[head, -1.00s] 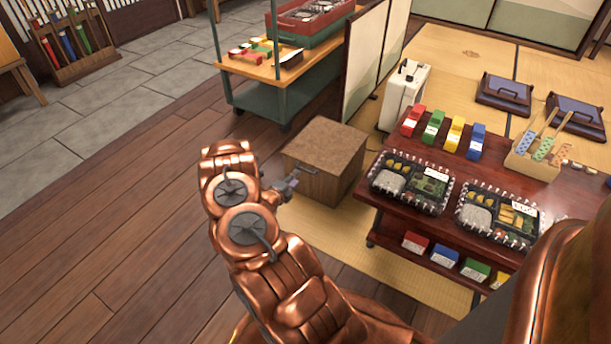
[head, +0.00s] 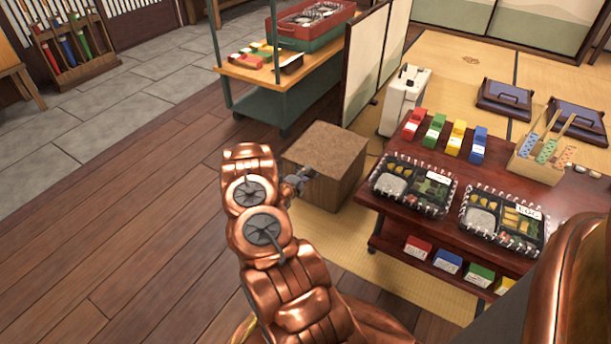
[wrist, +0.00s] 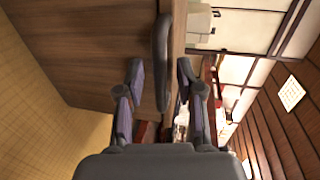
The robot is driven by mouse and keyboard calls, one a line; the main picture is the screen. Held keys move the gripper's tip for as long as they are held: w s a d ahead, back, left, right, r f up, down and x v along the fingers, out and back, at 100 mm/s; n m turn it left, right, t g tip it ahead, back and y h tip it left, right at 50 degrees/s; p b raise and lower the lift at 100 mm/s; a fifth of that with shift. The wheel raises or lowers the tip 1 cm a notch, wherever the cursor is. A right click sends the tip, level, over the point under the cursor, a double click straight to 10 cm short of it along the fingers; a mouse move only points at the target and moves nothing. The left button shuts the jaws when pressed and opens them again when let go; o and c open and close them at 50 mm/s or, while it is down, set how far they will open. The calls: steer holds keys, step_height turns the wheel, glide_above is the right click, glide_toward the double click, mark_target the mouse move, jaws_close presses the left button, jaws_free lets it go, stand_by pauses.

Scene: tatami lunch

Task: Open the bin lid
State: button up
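The bin is a brown wooden box with a speckled flat lid (head: 326,146), standing on the floor mid-picture in the head view; the lid looks closed. In the wrist view its wooden front (wrist: 85,50) fills the upper left, with a dark bar handle (wrist: 162,50) standing out from it. My gripper (head: 298,181) is at the bin's front in the head view, covering the handle there. In the wrist view the two fingers of my gripper (wrist: 160,68) are apart, one on each side of the handle, with visible gaps; I see no clear contact.
A low dark red table (head: 400,226) with lunch boxes and coloured blocks stands right of the bin. A green cart (head: 285,104) with a red crate is behind it. A white case (head: 404,100) stands near the folding screen. Wooden floor at left is clear.

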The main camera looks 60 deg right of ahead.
jaws_close()
stand_by(0.6)
